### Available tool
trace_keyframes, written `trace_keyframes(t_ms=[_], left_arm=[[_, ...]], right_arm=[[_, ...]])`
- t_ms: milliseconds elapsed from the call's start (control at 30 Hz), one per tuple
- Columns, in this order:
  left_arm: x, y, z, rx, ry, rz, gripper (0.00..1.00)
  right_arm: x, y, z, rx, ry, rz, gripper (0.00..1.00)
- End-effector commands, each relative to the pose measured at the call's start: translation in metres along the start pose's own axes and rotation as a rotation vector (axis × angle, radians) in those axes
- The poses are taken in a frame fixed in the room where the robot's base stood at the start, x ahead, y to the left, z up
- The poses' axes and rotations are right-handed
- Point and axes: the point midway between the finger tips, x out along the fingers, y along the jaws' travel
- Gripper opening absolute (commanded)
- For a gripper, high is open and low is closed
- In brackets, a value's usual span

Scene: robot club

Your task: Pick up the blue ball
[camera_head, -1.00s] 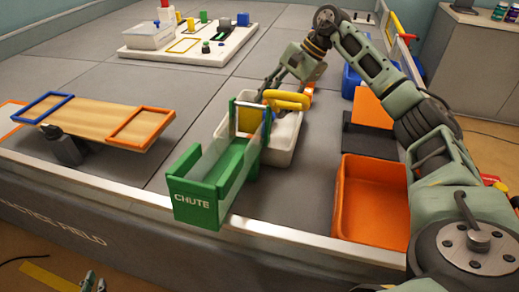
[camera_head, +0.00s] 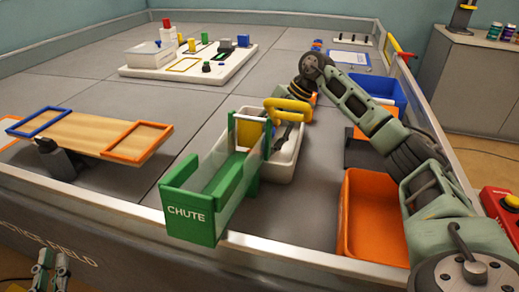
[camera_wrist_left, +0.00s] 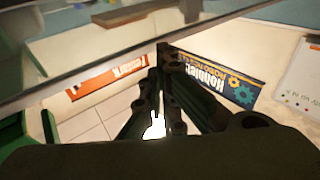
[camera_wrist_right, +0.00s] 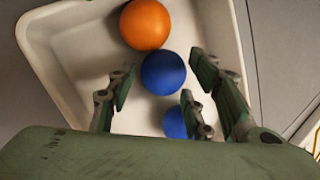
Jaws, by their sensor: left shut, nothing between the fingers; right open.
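In the right wrist view a blue ball (camera_wrist_right: 163,72) lies in a white tray (camera_wrist_right: 60,60), between the fingers of my right gripper (camera_wrist_right: 161,84). A second blue ball (camera_wrist_right: 174,123) lies nearer my wrist, partly hidden. An orange ball (camera_wrist_right: 145,24) lies just beyond the first blue ball. My right gripper is open, with fingers on either side of the first blue ball. In the head view the white tray (camera_head: 284,170) stands behind the green chute; no balls show there. My left gripper (camera_head: 50,264) is shut and empty at the lower left, away from the tray.
The green chute (camera_head: 198,220) stands against the tray's left side. A yellow loop (camera_head: 289,110) rises at the tray's far end. An orange bin (camera_head: 375,225) stands to the right. A plank on a pivot (camera_head: 90,133) is at the left. Grey field floor lies between.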

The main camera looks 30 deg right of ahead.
Motion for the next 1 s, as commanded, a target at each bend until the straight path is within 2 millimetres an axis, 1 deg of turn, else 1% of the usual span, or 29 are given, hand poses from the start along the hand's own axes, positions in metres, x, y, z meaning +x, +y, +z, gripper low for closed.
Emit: trace_keyframes(t_ms=[33,200,467,800,833,1000], left_arm=[[0.0,0.001,-0.005,-0.001,0.032,0.002,0.0],[0.0,0.003,-0.019,-0.003,0.098,0.005,0.0],[0.0,0.003,-0.021,-0.003,0.104,0.005,0.0],[0.0,0.003,-0.02,-0.003,0.102,0.005,0.0],[0.0,0.002,-0.02,-0.003,0.102,0.005,0.0],[0.0,0.002,-0.02,-0.003,0.102,0.005,0.0]], right_arm=[[0.007,0.001,0.0,0.0,-0.001,0.0,0.47],[0.014,0.0,0.0,0.0,0.0,-0.001,0.47],[0.015,0.0,0.0,0.001,0.0,0.0,0.46],[0.015,0.0,0.0,0.001,0.0,0.0,0.16],[0.015,0.0,0.0,0.001,0.0,0.0,0.15],[0.014,0.0,0.0,0.001,0.0,0.0,0.14]])
